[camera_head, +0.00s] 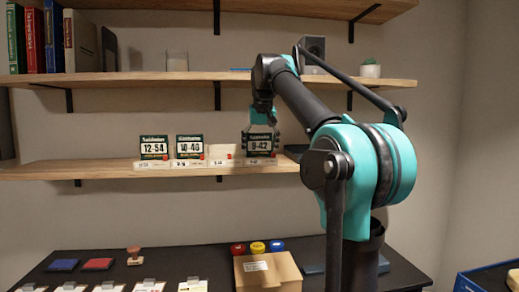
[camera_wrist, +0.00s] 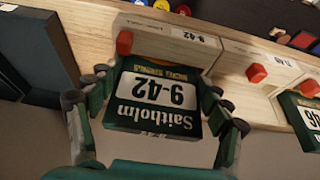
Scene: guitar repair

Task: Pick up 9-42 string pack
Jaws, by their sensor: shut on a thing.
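The 9-42 string pack (camera_wrist: 150,98) is a dark green packet with a white number panel. It fills the middle of the wrist view, upside down there, between the two fingers of my gripper (camera_wrist: 157,92). The fingers press on its two side edges, so my gripper is shut on it. In the head view the 9-42 pack (camera_head: 259,143) is at the right of the lower shelf, with my gripper (camera_head: 262,128) reaching down from above. It is at its labelled holder (camera_wrist: 165,40); I cannot tell whether it is clear of it.
The 12-54 pack (camera_head: 154,147) and 10-46 pack (camera_head: 190,147) stand to the left on the lower shelf (camera_head: 100,169). An empty holder (camera_head: 223,152) lies between. The middle shelf (camera_head: 150,79) is above. A dark box (camera_wrist: 35,45) is close beside my gripper.

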